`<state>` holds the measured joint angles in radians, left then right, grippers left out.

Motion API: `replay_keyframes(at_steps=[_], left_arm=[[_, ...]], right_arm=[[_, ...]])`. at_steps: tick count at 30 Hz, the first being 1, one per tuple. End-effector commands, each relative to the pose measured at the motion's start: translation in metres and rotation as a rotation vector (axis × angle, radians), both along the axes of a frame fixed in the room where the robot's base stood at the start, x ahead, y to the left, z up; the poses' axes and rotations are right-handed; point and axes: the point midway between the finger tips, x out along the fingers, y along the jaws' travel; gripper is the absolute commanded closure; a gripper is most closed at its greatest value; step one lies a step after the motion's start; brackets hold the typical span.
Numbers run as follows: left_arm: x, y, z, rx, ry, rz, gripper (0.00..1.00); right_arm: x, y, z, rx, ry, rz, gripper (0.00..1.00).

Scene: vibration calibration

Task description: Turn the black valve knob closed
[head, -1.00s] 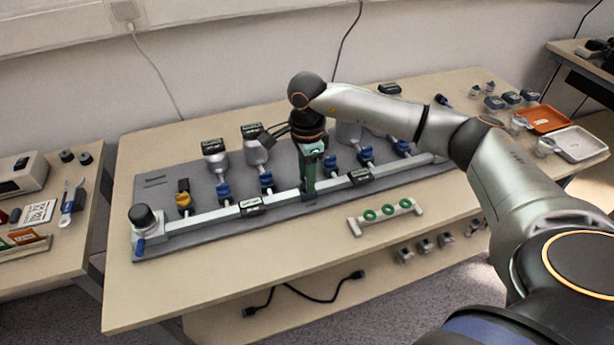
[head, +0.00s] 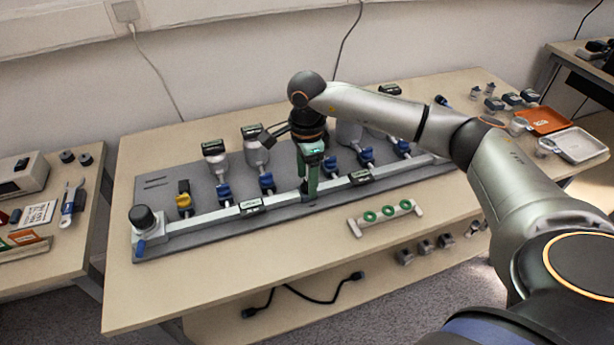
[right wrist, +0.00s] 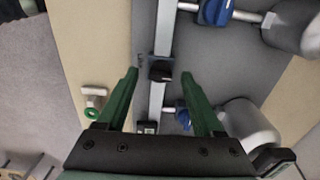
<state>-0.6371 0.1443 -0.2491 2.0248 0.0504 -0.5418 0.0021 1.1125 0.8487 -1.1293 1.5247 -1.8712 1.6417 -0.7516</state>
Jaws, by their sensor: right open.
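A black valve knob (right wrist: 161,70) sits on the pale pipe (right wrist: 163,40) in the right wrist view. It lies between and just beyond the tips of my right gripper (right wrist: 160,72), whose green fingers are open on both sides, apart from it. In the head view my right gripper (head: 309,192) points down over the middle of the pipe (head: 222,214) and mostly hides the knob there. My left gripper is not in view.
Blue valve knobs (head: 266,181) and a yellow one (head: 184,200) stand on branches of the grey board (head: 157,187). A rack with green rings (head: 386,213) lies in front. A round black-topped part (head: 142,217) stands at the pipe's left end.

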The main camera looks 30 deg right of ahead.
Motion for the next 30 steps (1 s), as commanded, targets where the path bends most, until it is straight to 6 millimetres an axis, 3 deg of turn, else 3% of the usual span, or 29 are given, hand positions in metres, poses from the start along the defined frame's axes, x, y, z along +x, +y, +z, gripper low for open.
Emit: replay_keyframes(at_steps=[16,21,30], left_arm=[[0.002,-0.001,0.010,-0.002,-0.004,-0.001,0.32],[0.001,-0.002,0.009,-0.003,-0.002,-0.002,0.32],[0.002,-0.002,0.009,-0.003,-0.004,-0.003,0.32]], right_arm=[[0.001,0.000,0.105,0.001,-0.005,0.000,0.32],[0.001,0.000,0.119,0.000,-0.003,-0.001,0.32],[0.000,0.000,0.122,0.000,-0.003,0.000,0.32]])
